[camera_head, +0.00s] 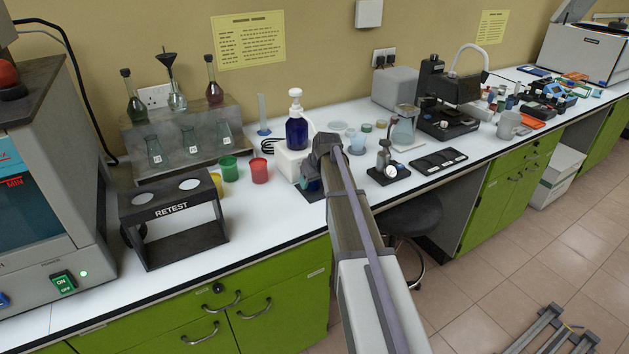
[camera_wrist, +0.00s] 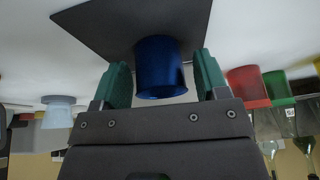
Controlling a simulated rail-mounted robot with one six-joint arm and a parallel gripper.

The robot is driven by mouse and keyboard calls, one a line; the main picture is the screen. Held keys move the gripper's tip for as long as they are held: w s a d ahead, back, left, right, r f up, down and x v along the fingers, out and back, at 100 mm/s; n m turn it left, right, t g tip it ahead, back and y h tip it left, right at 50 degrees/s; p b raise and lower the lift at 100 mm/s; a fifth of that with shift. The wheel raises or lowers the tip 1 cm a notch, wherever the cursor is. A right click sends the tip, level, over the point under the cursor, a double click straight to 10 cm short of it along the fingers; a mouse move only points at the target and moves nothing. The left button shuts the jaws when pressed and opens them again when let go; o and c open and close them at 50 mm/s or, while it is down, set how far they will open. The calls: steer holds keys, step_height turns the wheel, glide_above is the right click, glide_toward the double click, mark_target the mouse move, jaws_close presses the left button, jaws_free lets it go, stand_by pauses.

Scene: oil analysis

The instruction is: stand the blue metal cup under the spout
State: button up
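The blue metal cup (camera_wrist: 160,70) is in the middle of the wrist view, which shows the scene upside down. It stands on a dark flat plate (camera_wrist: 105,22). My gripper (camera_wrist: 162,65) has its green fingers one on each side of the cup. A narrow gap shows between the cup and the right finger; contact on the left is hard to tell. In the head view my arm hides most of the cup and the fingers. A blue bottle with a white pump top (camera_head: 297,130) stands at a white box (camera_head: 291,162) just behind. I cannot make out a spout over the cup.
A red cup (camera_head: 259,171) and a green cup (camera_head: 229,170) stand left of my gripper. A black RETEST rack (camera_head: 172,212) is farther left. A dial instrument (camera_head: 387,168) stands to the right. The front of the white counter is partly clear.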

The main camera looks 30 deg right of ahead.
steer(key=c, duration=0.7)
steer(key=o, duration=0.9)
steer(key=shift+r, duration=0.1)
steer(key=shift+s+r+p, duration=0.15)
steer(key=shift+r+p, duration=0.2)
steer(key=shift+p, duration=0.1)
steer(key=s, duration=0.4)
steer(key=s+d, duration=0.1)
steer(key=s, duration=0.7)
steer(key=shift+s+d+r, duration=0.1)
steer(key=shift+d, duration=0.1)
steer(key=shift+o, duration=0.2)
